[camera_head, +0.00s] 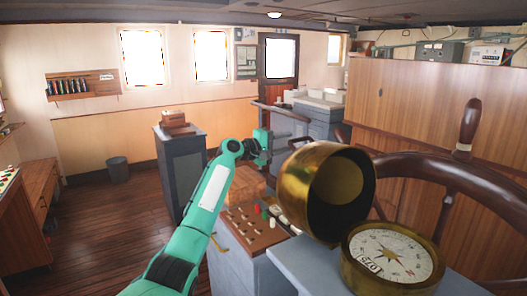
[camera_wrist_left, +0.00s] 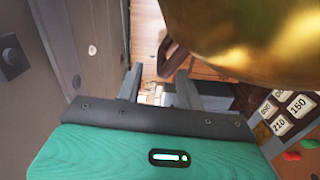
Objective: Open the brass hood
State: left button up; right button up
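The brass hood (camera_head: 312,190) stands tilted up on its side at the left of the compass, its round mouth turned to the right. The brass compass bowl (camera_head: 375,278) is uncovered, and its white card (camera_head: 392,255) shows. My left gripper (camera_head: 268,146) is behind and left of the hood. In the left wrist view its two fingers (camera_wrist_left: 158,88) are apart with nothing between them. The hood (camera_wrist_left: 250,40) fills the upper right there, beside the fingers; I cannot tell whether they touch. My right gripper is in neither view.
A wooden ship's wheel (camera_head: 455,175) stands right of the compass. A grey cabinet (camera_head: 180,175) stands further back on the left.

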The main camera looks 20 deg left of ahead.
pick_arm(q)
jog(key=b+v, duration=0.2)
jog(key=v, duration=0.6)
jog(key=shift+a, duration=0.1)
